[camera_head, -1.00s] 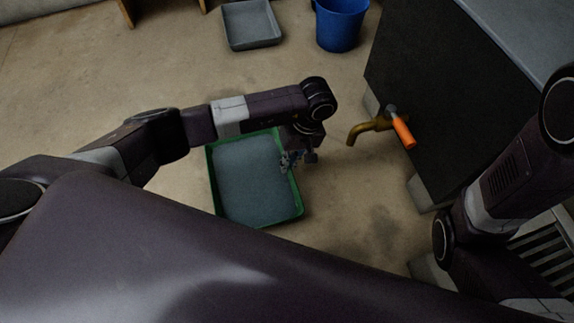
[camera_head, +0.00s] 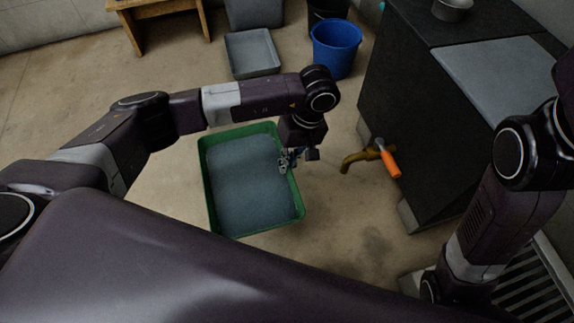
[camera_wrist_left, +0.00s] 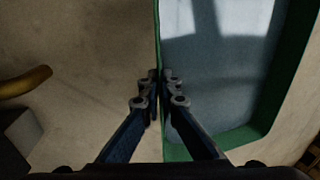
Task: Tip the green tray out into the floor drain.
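The green tray (camera_head: 302,208) is full of grey-blue liquid (camera_head: 250,185) and looks raised off the floor, roughly level. My left gripper (camera_head: 290,162) is at its right wall. In the left wrist view the fingers (camera_wrist_left: 159,88) are closed together on the tray's green rim (camera_wrist_left: 262,118). A slatted metal grate, apparently the floor drain (camera_head: 528,275), shows at the lower right, partly covered by my right arm. My right gripper is out of view.
A brass tap (camera_head: 362,157) with an orange handle (camera_head: 390,164) juts from the dark cabinet (camera_head: 430,110), right of the tray. A blue bucket (camera_head: 336,50), grey tray (camera_head: 252,55) and wooden stool (camera_head: 160,10) stand behind. Bare floor lies between tray and cabinet.

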